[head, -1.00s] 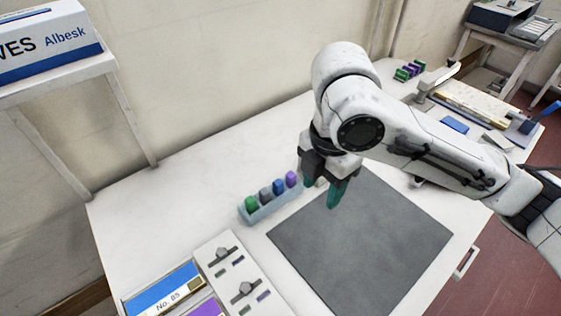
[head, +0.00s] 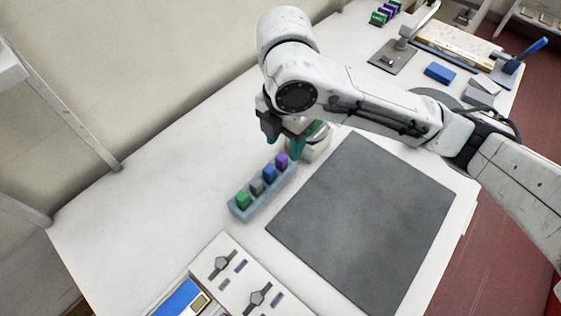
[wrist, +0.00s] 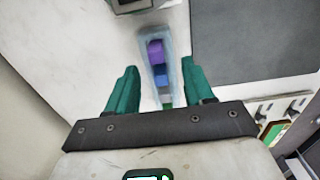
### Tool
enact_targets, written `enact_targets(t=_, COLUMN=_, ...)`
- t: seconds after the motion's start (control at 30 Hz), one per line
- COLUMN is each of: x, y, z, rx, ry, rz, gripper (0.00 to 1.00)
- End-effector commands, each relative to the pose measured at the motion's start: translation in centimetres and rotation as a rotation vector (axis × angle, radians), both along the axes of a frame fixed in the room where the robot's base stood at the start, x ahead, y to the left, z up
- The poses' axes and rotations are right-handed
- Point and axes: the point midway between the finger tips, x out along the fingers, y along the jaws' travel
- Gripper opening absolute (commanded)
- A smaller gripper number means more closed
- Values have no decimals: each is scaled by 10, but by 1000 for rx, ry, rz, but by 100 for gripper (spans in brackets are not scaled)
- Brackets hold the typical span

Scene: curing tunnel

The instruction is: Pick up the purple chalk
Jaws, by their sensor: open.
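The purple chalk (head: 282,161) stands at the far end of a pale blue tray (head: 240,211). Blue, grey and green chalks stand in a row behind it toward the near end. In the wrist view the purple chalk (wrist: 155,52) shows ahead of and between the two green fingers, at the far end of the tray. My gripper (head: 288,143) is open and empty, above and just beyond the purple chalk in the head view. In the wrist view my gripper (wrist: 158,85) has its fingers apart on either side of the tray's line. No contact with the chalk shows.
A dark grey mat (head: 365,220) lies right of the tray. A small white object (head: 316,142) stands beyond the tray's far end, close to my gripper. A white panel with watch shapes (head: 238,275) is at the near edge. The table left of the tray is clear.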

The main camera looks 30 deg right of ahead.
Motion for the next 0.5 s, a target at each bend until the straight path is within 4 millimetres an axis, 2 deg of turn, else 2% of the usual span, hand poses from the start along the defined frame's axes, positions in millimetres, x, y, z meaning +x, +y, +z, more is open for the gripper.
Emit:
enact_targets(t=0.3, x=6, y=3, z=-39, rx=0, ry=4, rz=-1, gripper=52)
enact_targets(t=0.5, x=7, y=3, z=-52, rx=0, ry=1, rz=0, gripper=52)
